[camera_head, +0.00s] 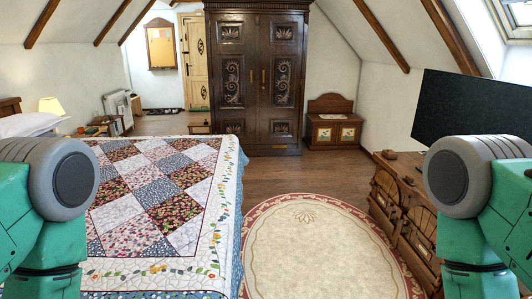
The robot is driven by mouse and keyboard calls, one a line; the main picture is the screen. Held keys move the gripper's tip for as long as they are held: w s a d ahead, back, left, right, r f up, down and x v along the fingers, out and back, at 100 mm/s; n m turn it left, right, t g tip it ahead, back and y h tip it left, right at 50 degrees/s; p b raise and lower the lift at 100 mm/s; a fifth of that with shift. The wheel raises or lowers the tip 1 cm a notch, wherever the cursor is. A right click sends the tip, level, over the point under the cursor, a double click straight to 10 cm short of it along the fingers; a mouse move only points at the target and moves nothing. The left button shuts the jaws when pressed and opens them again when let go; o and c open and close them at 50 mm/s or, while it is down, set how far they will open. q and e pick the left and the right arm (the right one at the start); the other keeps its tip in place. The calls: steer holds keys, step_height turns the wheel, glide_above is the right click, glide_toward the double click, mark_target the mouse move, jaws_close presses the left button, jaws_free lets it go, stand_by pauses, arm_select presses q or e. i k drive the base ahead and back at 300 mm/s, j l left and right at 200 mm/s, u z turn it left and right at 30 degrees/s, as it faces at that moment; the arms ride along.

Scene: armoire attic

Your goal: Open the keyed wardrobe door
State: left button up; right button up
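The wardrobe (246,75) is dark carved wood and stands against the far wall, a little right of the bed. Its two doors, the left door (232,82) and the right door (282,80), look shut. Small brass-coloured fittings (263,78) show near the middle seam; I cannot tell whether a key is in either of them. Only my two arms show, at the left and right edges, in green and grey. Both of my grippers are out of view. The wardrobe is well out of reach across the room.
A bed with a patchwork quilt (150,200) fills the left. An oval rug (320,250) lies on the wooden floor ahead. A dresser (400,215) with a dark screen (475,108) stands at right. A small chest (333,130) stands beside the wardrobe. The floor between is clear.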

mark_target(278, 38)
steer(key=i+l+z, duration=0.2)
steer(key=i+l, duration=0.2)
steer(key=i, duration=1.5)
steer(key=i+z, duration=0.2)
steer(key=i, duration=1.75)
steer(key=i+j, duration=0.3)
steer(key=i, duration=0.35)
steer(key=i+j+z, duration=0.15)
steer(key=i, duration=0.45)
steer(key=i+j, duration=0.45)
steer(key=i, duration=0.2)
steer(key=i+j+z, duration=0.1)
steer(key=i+j, duration=0.25)
steer(key=i, duration=0.25)
steer(key=i+j+z, duration=0.1)
steer(key=i+j, duration=0.3)
steer(key=i, duration=0.2)
steer(key=i+j, duration=0.45)
steer(key=i, duration=0.15)
steer(key=l+z, duration=0.05)
